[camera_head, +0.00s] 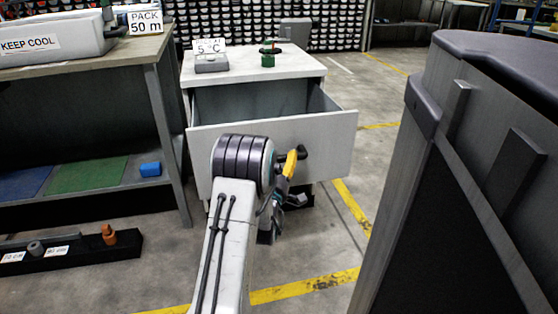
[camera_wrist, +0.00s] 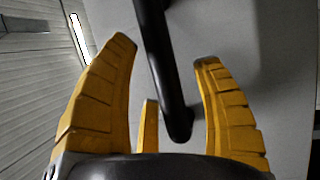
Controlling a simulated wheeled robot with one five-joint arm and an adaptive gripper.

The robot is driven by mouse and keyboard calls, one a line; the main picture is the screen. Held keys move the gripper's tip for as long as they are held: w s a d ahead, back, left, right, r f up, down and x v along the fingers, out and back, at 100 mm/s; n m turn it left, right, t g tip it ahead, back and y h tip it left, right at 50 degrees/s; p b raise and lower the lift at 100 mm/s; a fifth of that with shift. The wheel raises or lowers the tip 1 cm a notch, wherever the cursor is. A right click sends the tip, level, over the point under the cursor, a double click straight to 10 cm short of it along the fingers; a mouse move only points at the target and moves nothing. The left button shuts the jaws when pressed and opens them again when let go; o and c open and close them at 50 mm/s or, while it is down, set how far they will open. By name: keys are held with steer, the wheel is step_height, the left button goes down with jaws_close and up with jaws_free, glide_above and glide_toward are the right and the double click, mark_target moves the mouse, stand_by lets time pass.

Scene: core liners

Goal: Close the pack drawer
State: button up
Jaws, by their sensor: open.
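The pack drawer (camera_head: 330,138) is pulled well out of a white-topped cabinet (camera_head: 250,64), with its grey front facing me. Its inside looks empty where I can see it. My gripper (camera_head: 291,163) is at the drawer front, partly hidden behind my arm. In the wrist view my gripper (camera_wrist: 165,50) is open, with yellow fingers on both sides of the black bar handle (camera_wrist: 160,70). The handle lies between the fingers, and neither finger clearly touches it. Part of the handle (camera_head: 303,152) also shows in the head view.
A small scale with a 5 °C sign (camera_head: 211,47) and a green object (camera_head: 268,55) stand on the cabinet. A workbench (camera_head: 90,52) stands left. A large grey cabinet (camera_head: 440,180) fills the right. A low black rack (camera_head: 70,254) lies front left. Floor shows between.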

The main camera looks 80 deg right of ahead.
steer(key=shift+o, duration=0.3)
steer(key=shift+d, duration=0.2)
jaws_close()
stand_by(0.3)
